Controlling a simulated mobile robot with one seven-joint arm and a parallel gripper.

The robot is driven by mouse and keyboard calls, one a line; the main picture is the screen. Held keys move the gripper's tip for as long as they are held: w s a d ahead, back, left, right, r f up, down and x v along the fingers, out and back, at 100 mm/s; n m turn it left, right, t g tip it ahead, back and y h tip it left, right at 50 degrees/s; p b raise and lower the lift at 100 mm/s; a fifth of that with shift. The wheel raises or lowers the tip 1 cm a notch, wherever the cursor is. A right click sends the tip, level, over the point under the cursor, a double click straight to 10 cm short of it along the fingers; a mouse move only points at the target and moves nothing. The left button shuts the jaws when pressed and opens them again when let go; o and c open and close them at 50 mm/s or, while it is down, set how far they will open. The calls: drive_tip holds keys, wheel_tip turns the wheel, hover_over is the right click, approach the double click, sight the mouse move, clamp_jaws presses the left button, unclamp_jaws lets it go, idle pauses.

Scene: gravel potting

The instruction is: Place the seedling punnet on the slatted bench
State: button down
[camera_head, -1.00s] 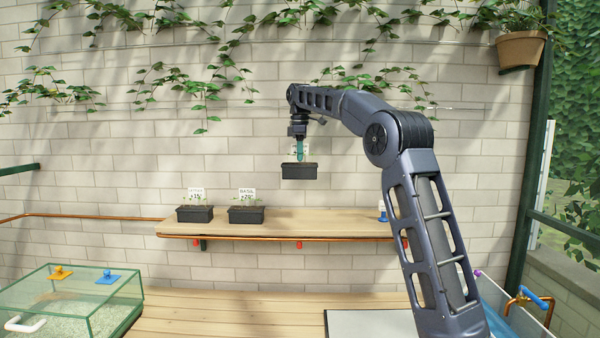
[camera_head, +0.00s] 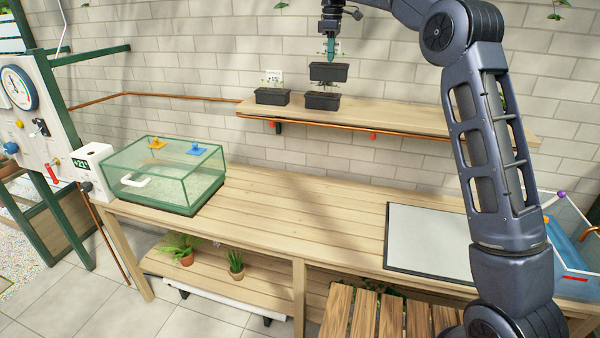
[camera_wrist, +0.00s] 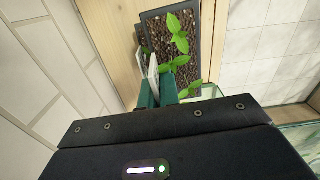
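My gripper (camera_head: 331,58) is shut on a black seedling punnet (camera_head: 328,73) and holds it level in the air, in front of the wall shelf in the head view. In the wrist view, my green fingers (camera_wrist: 158,92) close at the punnet's near end by a white label. The punnet (camera_wrist: 207,45) shows dark grit and several green leaves there. The exact contact is hidden. The slatted bench (camera_head: 362,312), brown boards with gaps, stands low at the bottom of the head view, apart from the punnet. Its visible boards are bare.
Two black punnets (camera_head: 272,97) (camera_head: 322,101) stand on the wall shelf (camera_head: 420,118). The work table (camera_head: 270,205) carries a glass tank (camera_head: 165,170) and a grey-white panel (camera_head: 428,240). Potted plants (camera_head: 236,264) stand on its lower shelf. The table's middle is clear.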

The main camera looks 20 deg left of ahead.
drive_tip(key=s+a+f, duration=0.3)
drive_tip(key=a, duration=0.3)
drive_tip(key=s+a+f, duration=0.4)
drive_tip(key=a, duration=0.3)
drive_tip(key=s+a+f, duration=0.3)
drive_tip(key=s+f, duration=0.1)
drive_tip(key=f, duration=0.4)
drive_tip(key=s+a+f, duration=0.4)
drive_tip(key=f, duration=0.3)
drive_tip(key=s+a+f, duration=0.3)
drive_tip(key=s+f, duration=0.2)
drive_tip(key=f, duration=0.3)
drive_tip(key=shift+m, duration=0.4)
drive_tip(key=shift+w+f, duration=0.15)
drive_tip(key=shift+f, duration=10)
drive_tip(key=shift+f, duration=0.15)
drive_tip(key=c, duration=1.6)
unclamp_jaws()
drive_tip(key=shift+c, duration=0.2)
wheel_tip(320, 180, up, 12)
